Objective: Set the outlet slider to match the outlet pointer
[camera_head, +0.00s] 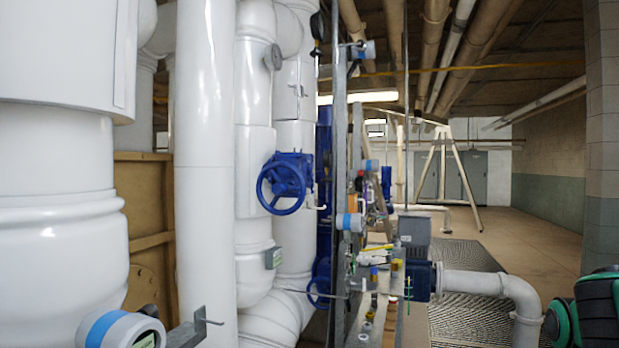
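I cannot make out an outlet slider or an outlet pointer for certain in the head view. A round white gauge with a blue band (112,329) sits at the bottom left, its display turned mostly away. A similar blue-banded gauge (350,222) is on the metal frame near the middle, and another (363,50) is higher up. Small coloured fittings crowd the rack below the middle one, too small to read.
Thick white pipes (204,180) fill the left. A blue handwheel valve (285,183) juts out near the centre. A blue and grey motor (415,262) joins a white bent pipe (490,284) at lower right. Open floor (545,240) lies beyond, right.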

